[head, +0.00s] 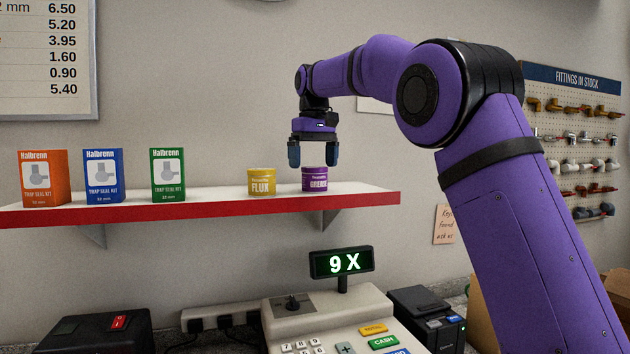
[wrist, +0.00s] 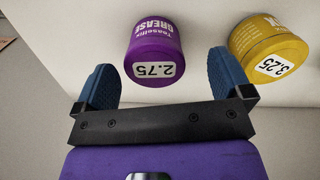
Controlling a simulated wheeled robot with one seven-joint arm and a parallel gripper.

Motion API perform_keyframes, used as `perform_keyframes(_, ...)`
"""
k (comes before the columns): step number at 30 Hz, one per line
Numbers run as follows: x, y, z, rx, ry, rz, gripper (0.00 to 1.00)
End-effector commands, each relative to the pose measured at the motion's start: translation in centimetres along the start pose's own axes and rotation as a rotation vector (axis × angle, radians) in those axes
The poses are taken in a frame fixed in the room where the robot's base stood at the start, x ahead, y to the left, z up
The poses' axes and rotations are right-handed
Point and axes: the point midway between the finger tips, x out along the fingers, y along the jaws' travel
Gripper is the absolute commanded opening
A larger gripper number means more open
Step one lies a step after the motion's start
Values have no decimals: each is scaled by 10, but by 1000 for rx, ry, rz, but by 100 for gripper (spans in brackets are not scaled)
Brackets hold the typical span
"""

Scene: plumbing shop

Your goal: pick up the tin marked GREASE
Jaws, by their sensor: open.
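The purple GREASE tin (head: 314,180) stands upright on the red-edged shelf (head: 200,209), near its right end. The yellow FLUX tin (head: 261,182) stands just left of it, with a small gap between them. My gripper (head: 313,155) is open and empty, pointing down above the GREASE tin in the head view. In the wrist view, the GREASE tin (wrist: 154,52), with a 2.75 price label, lies ahead between the lines of the two blue fingers (wrist: 160,80). The FLUX tin (wrist: 270,50), labelled 3.25, is beyond the right finger.
An orange box (head: 43,178), a blue box (head: 103,175) and a green box (head: 167,175) stand on the shelf to the left. Below are a cash register (head: 330,308) and its lit display (head: 342,263). The shelf right of the GREASE tin is clear.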

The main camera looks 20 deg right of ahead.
Motion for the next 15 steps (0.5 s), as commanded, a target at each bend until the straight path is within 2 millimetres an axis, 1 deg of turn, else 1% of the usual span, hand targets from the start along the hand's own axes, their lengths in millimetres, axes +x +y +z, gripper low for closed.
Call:
perform_keyframes(5, 11, 2, -1, 0, -2, 0, 97)
perform_keyframes(10, 34, 8, -4, 2, -3, 0, 97)
perform_keyframes(12, 43, 7, -4, 0, -1, 0, 97)
perform_keyframes(15, 51, 7, -4, 0, 0, 0, 97)
